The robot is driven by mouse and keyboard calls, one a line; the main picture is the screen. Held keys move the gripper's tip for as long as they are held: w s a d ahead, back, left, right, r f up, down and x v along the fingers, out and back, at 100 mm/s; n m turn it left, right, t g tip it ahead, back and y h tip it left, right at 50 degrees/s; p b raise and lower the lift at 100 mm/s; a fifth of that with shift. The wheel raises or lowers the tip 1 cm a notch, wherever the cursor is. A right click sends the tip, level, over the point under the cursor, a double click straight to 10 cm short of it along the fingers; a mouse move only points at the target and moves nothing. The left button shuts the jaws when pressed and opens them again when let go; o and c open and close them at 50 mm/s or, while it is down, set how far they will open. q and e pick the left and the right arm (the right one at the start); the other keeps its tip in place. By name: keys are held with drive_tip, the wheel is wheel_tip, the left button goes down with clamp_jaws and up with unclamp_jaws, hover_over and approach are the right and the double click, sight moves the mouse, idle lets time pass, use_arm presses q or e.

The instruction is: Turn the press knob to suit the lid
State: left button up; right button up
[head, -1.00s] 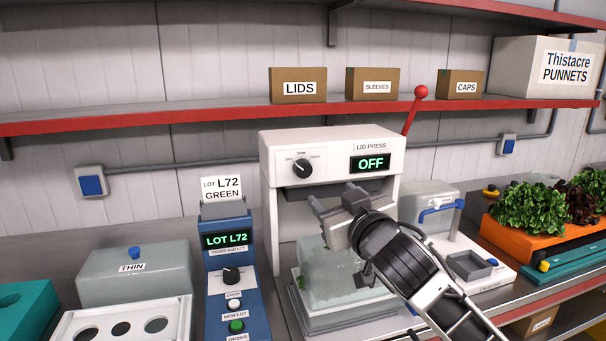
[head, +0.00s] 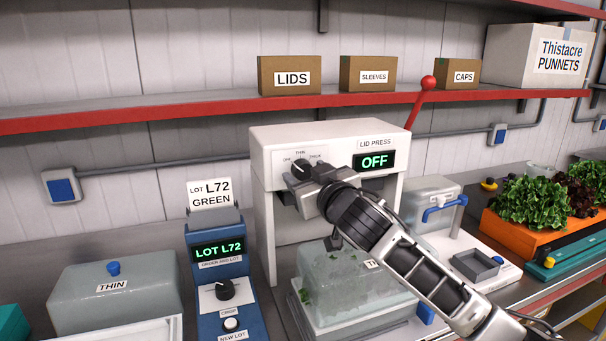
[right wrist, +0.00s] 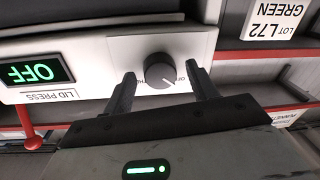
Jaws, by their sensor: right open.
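The lid press (head: 262,150) is a white machine whose green display (head: 374,161) reads OFF. Its black knob (head: 300,169) sits among the marks OFF, THIN and THICK, and is partly covered by my gripper. In the right wrist view, upside down, the knob (right wrist: 159,70) has its white pointer toward the OFF side. My right gripper (right wrist: 160,78) is open, its fingers on either side of the knob's front; I cannot tell whether they touch it. A clear lid (head: 340,290) sits under the press, its label mostly hidden by my arm. My left gripper is out of view.
A red-knobbed lever (head: 428,83) rises at the press's right. A blue lot console (head: 205,285) stands left of it, and a clear cover labelled THIN (head: 112,287) further left. A shelf with boxes (head: 291,77) runs above. Lettuce (head: 528,203) stands at right.

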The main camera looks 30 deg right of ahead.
drive_tip(key=c, duration=1)
drive_tip(key=shift+m, duration=0.3)
drive_tip(key=m, duration=0.4)
drive_tip(key=shift+m, duration=0.3)
drive_tip(key=m, duration=0.4)
drive_tip(key=shift+f+m, duration=0.1)
drive_tip(key=shift+m, duration=0.3)
drive_tip(key=m, duration=0.3)
drive_tip(key=m+h, duration=0.1)
drive_tip(key=m, duration=0.1)
drive_tip(key=shift+a+m+t, duration=0.1)
drive_tip(key=shift+m+t, duration=0.2)
drive_tip(key=shift+m, duration=0.1)
drive_tip(key=m, duration=0.5)
